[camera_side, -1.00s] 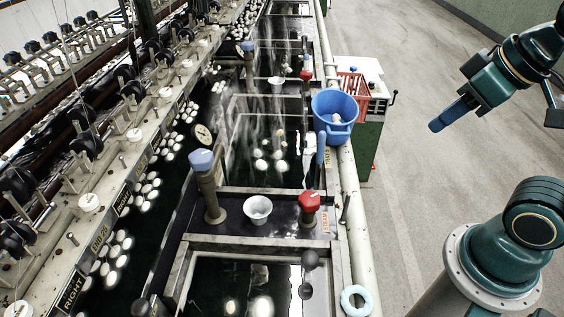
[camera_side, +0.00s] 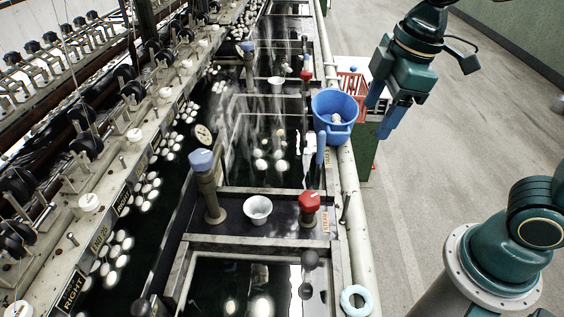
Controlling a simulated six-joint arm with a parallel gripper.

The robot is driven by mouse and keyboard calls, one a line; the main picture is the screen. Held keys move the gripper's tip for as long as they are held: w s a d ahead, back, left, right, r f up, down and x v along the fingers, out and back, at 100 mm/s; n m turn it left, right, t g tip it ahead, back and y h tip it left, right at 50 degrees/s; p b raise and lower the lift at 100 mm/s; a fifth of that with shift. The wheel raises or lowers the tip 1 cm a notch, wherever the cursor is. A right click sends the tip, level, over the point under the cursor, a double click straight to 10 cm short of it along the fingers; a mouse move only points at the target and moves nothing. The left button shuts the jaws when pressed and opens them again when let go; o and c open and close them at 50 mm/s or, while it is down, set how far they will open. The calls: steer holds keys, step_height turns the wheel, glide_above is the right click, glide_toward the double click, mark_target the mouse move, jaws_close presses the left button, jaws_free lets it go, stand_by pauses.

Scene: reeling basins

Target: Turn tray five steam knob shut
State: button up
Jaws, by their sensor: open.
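A red steam knob (camera_side: 309,200) stands on the near divider between basins, beside a small label reading STEAM (camera_side: 325,221). A second, smaller red knob (camera_side: 306,76) shows farther back on another divider. I cannot read which of them belongs to tray five. My gripper (camera_side: 383,120) has blue fingers and hangs open and empty, pointing down, just right of the blue bucket. It is up and to the right of the near red knob, apart from it.
A blue bucket (camera_side: 335,108) sits on the basin's right edge by the pale pipe (camera_side: 347,185). A white cup (camera_side: 257,207) and a blue-topped post (camera_side: 202,161) stand left of the near knob. A red crate (camera_side: 352,84) is behind. A light-blue ring (camera_side: 356,299) lies at the near edge. The floor at right is clear.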

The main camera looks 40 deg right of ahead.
mark_target(310, 198)
steer(key=w+a+f+n+g, duration=0.2)
steer(key=w+a+f+n, duration=0.4)
steer(key=a+n, duration=0.2)
steer(key=shift+w+f+n+g+h, duration=0.2)
steer(key=shift+n+g+h, duration=0.1)
steer(key=shift+n, duration=0.1)
steer(key=shift+f, duration=0.1)
steer(key=shift+f, duration=6.75)
steer(key=c, duration=1)
steer(key=shift+o, duration=0.2)
